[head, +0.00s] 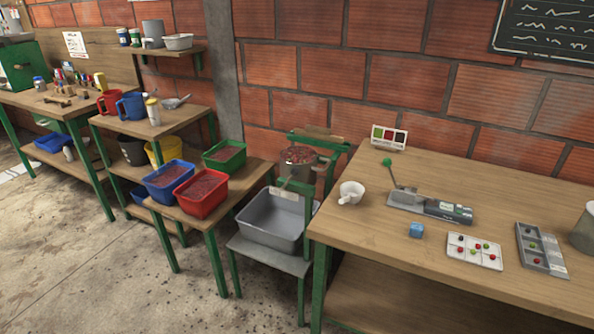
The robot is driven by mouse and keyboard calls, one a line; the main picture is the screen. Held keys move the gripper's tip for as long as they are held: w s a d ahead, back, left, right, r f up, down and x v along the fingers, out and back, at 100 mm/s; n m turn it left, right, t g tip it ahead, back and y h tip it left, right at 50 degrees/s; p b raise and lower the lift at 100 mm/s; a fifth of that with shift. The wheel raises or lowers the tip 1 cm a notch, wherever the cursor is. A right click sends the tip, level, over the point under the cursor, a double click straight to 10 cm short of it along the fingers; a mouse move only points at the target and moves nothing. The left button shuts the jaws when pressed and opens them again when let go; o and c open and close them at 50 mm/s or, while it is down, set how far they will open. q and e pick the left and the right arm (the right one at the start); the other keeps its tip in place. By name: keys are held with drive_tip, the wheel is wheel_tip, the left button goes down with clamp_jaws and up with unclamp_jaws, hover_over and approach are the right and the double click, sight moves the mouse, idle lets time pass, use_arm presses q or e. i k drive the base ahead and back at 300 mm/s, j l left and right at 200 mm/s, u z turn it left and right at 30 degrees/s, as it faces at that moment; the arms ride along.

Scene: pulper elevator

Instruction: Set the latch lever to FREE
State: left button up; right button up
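A green-knobbed lever (393,174) stands upright, leaning slightly left, on a small grey metal device (424,206) on the right-hand wooden table. The device has a dark cylindrical part with a label at its right end. A green-framed pulper (318,141) with a metal hopper (299,157) of red cherries stands left of this table. A small pale label sits below the hopper. I see no readable FREE mark and cannot tell which part is the latch lever or how it is set. Neither of my grippers is in view.
A grey bin (272,222) sits under the pulper. Red (202,193), blue and green bins stand left. The table's front is mostly clear.

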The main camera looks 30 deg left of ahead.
sight(295, 172)
drive_tip(key=i+j+u, duration=0.35)
drive_tip(key=j, duration=0.25)
drive_tip(key=i+j+u, duration=0.15)
drive_tip(key=j+u, duration=0.2)
drive_tip(key=j, duration=0.2)
drive_tip(key=i+j+u, duration=0.35)
drive_tip(key=j, duration=0.1)
